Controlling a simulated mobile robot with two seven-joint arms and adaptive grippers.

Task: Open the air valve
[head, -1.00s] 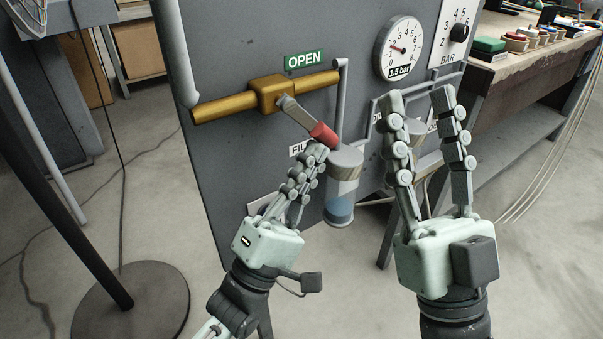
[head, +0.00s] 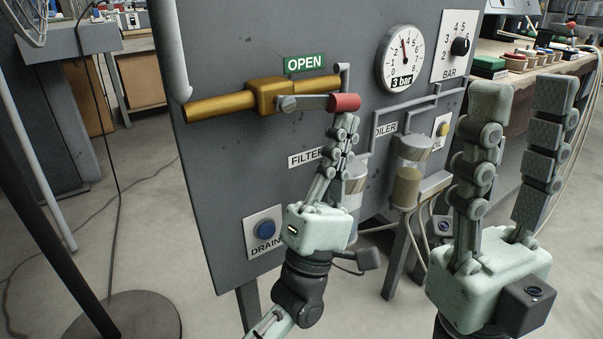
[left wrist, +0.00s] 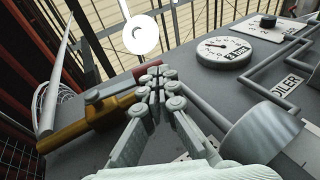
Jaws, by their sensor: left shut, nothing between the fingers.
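The air valve is a brass body (head: 268,96) on a brass pipe, with a grey lever (head: 308,102) ending in a red grip (head: 345,103). The lever lies nearly level, pointing right along the pipe, under the green OPEN label (head: 305,64). My left gripper (head: 347,118) is shut and empty, its fingertips just below the red grip; I cannot tell whether they touch. In the left wrist view the shut fingertips (left wrist: 157,72) hide part of the valve's brass pipe (left wrist: 75,131). My right gripper (head: 524,92) is open and empty at the right, nearer the camera.
The gauge (head: 403,55) has a 3 bar label. The BAR knob (head: 460,46) is at its right. The filter bowl (head: 354,186) and oiler bowl (head: 406,187) stick out below. A blue DRAIN button (head: 264,229) is lower left. A workbench (head: 535,66) stands behind at right.

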